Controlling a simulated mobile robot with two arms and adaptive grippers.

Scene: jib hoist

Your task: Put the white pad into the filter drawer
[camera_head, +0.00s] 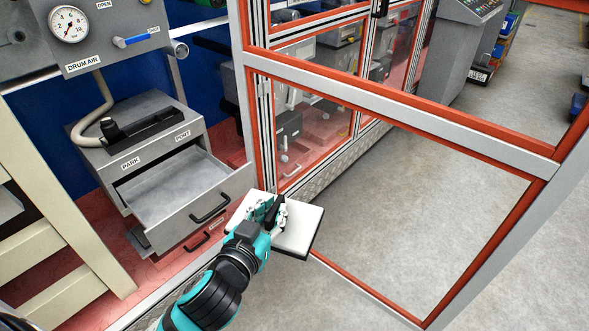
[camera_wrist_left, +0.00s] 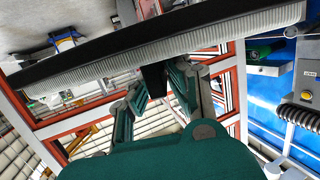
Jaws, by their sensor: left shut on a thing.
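The white pad (camera_head: 299,229) is a flat white slab with a dark edge. My left gripper (camera_head: 268,212) is shut on it and holds it in front of the cabinet, to the right of the open drawer. In the left wrist view the pad (camera_wrist_left: 215,46) spans the top, with a pleated pale side and black rim, and the left gripper's fingers (camera_wrist_left: 158,88) reach up to it. The filter drawer (camera_head: 176,187) is pulled out of a grey cabinet and looks empty. Its black handle (camera_head: 210,208) is on the front. My right gripper is not in view.
An open red-framed glazed door (camera_head: 400,112) stands to the right of the pad. Another drawer with a handle (camera_head: 197,242) sits low under the open one. A pressure gauge panel (camera_head: 110,30) is above. Cream slats (camera_head: 50,240) stand at left. Clear floor (camera_head: 400,200) shows through the door frame.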

